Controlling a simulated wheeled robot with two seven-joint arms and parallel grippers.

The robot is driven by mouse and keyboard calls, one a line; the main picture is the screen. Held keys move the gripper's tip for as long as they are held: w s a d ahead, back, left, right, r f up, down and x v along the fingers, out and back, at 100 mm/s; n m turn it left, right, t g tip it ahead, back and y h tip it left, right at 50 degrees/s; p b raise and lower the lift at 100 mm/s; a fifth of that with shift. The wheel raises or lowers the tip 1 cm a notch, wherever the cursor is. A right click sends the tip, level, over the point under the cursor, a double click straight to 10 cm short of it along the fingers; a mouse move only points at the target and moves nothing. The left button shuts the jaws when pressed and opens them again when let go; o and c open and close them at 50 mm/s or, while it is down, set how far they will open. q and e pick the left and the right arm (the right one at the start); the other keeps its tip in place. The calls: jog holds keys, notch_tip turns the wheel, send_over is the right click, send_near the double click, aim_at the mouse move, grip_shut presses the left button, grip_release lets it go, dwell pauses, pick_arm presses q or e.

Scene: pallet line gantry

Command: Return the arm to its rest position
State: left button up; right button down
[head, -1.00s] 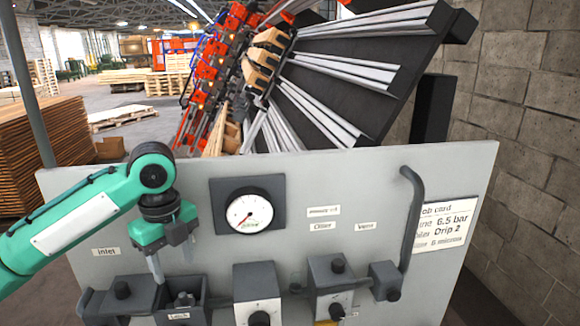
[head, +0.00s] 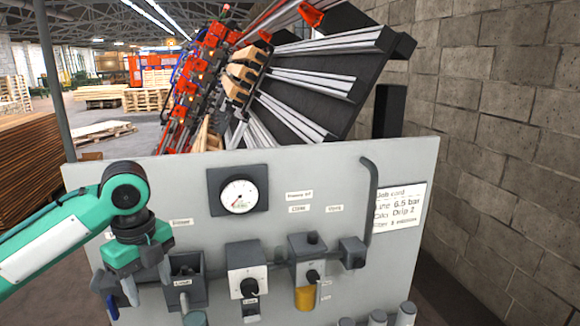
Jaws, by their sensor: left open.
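My left arm (head: 60,235), green with black joints, comes in from the left. My left gripper (head: 147,284) points down in front of the left part of a grey panel (head: 320,170). Its two grey fingers are apart, with nothing seen between them. The gripper and wrist hide part of the panel's left side and the fittings there. My right gripper is not in view.
The panel carries a round gauge (head: 239,195), a dark open box (head: 186,285), a valve block with a black knob (head: 247,272), a unit with an amber bowl (head: 306,298) and a bent grey pipe (head: 370,200). A block wall (head: 490,150) stands at right.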

pick_arm(q)
jog(key=s+d+f+n+t+h, duration=0.1)
jog(key=s+d+f+n, duration=0.25)
jog(key=f, duration=0.45)
jog(key=s+d+f+n+t+h, duration=0.1)
jog(key=s+d+f+n+h, duration=0.15)
jog(key=d+f, duration=0.4)
jog(key=s+d+f+n+t+h, duration=0.1)
jog(key=s+d+f+n, duration=0.25)
jog(key=f, duration=0.65)
jog(key=s+a+f+n+y, duration=0.2)
jog(key=s+a+f+n, duration=0.3)
jog(key=s, duration=0.3)
jog(key=s+a+f+n+y, duration=0.2)
jog(key=s+a+f+n, duration=0.2)
jog(key=s+a+n, duration=0.3)
notch_tip(320, 180, down, 36)
jog(key=s+d+b, duration=0.1)
jog(key=b, duration=0.3)
jog(key=s+a+f+g+b, duration=0.2)
jog(key=s+a+f+b, duration=0.1)
jog(key=s+f, duration=1.6)
notch_tip(320, 180, down, 3)
jog(key=shift+r+b, duration=0.1)
jog(key=shift+b, duration=0.2)
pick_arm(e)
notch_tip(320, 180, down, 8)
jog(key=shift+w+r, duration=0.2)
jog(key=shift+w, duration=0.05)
